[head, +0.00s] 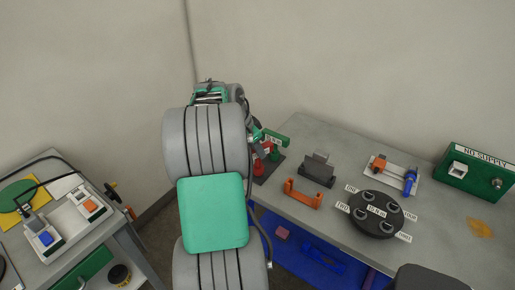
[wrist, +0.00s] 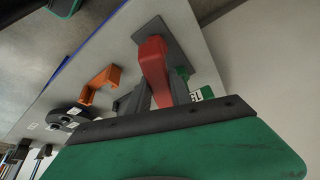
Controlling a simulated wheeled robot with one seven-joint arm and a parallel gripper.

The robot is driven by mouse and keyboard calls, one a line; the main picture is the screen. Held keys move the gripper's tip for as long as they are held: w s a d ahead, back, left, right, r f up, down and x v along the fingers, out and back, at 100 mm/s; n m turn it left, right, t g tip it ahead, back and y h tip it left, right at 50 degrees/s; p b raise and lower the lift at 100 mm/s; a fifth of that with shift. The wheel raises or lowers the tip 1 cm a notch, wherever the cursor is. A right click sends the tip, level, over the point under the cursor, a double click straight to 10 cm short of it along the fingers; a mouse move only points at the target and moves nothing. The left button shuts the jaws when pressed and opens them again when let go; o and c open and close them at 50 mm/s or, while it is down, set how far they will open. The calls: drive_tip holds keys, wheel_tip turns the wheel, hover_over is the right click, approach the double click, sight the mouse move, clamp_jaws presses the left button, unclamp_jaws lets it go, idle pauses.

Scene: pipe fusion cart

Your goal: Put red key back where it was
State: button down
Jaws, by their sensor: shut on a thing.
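The red key (wrist: 153,58) sits between the two grey fingers of my gripper (wrist: 161,82) in the wrist view, and the fingers are shut on it. Its far end reaches over a dark square plate (wrist: 178,42); I cannot tell if it touches. In the head view the red key (head: 259,169) shows only partly beside my arm, over the dark plate (head: 267,176) at the table's left end. My arm hides most of my gripper in the head view.
Right of the plate are a grey block (head: 318,170), an orange handle (head: 302,194) and a round black labelled holder (head: 362,221). A green supply box (head: 476,173) stands at the far right. A second cart (head: 62,215) with switches is at left. A wall is behind.

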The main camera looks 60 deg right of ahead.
drive_tip(key=shift+f+b, duration=0.6)
drive_tip(key=shift+b, duration=0.05)
drive_tip(key=c, duration=1.2)
unclamp_jaws()
drive_tip(key=shift+o, duration=0.2)
drive_tip(key=shift+r, duration=0.1)
